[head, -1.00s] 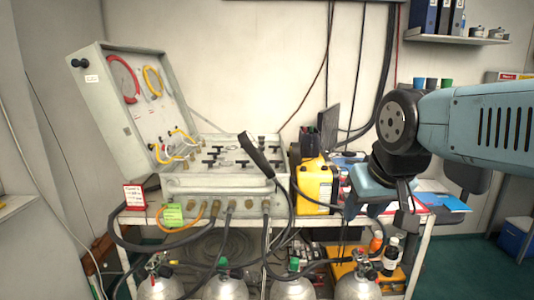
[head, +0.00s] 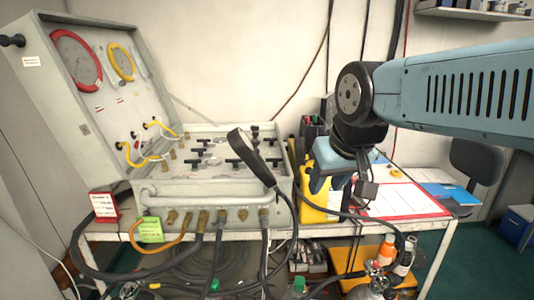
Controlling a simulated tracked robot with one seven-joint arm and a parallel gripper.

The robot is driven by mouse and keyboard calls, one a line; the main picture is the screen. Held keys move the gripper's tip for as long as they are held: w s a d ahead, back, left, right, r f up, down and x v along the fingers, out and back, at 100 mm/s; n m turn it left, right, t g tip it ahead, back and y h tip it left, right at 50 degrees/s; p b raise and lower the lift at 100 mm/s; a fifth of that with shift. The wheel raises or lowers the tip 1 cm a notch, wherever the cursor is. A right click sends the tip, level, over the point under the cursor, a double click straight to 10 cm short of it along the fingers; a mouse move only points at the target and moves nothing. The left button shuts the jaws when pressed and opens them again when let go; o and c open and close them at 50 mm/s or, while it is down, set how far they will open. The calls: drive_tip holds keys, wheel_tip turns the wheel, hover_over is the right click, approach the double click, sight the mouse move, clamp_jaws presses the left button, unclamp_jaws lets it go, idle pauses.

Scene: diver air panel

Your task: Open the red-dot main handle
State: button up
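The air panel (head: 180,176) is a grey case open on the table, with its lid raised at the left. Several black T-shaped handles (head: 203,141) stand on its flat top; I cannot make out which one bears a red dot. A black handset (head: 250,158) on a cable rises in front of the panel's right part and hides some of it. My gripper (head: 350,192) hangs pointing down to the right of the panel, near a yellow case (head: 318,208) and apart from the handles. Its fingers are too small and dark to tell open from shut.
Hoses (head: 197,250) hang from the panel's front fittings. Papers (head: 405,200) lie to the right. Gas cylinders and bottles (head: 387,248) stand below the front edge.

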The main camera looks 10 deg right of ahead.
drive_tip(key=w+d+r+m+g, duration=0.1)
drive_tip(key=w+r+m, duration=0.15)
drive_tip(key=w, duration=0.35)
drive_tip(key=w+r+m+g+y, duration=0.1)
drive_tip(key=w+r+m, duration=0.1)
drive_tip(key=w+m, duration=0.35)
drive_tip(key=w+d+r+m+g, duration=0.1)
drive_tip(key=w+r+m, duration=0.1)
drive_tip(key=w, duration=0.5)
drive_tip(key=m+g+h, duration=0.1)
drive_tip(key=m+g, duration=0.2)
drive_tip(key=m, duration=0.7)
hover_over(274, 162)
wheel_tip(274, 162, down, 5)
drive_tip(key=f, duration=1.3)
drive_tip(key=shift+w+d+f, duration=0.1)
drive_tip(key=shift+w+d, duration=0.2)
clamp_jaws()
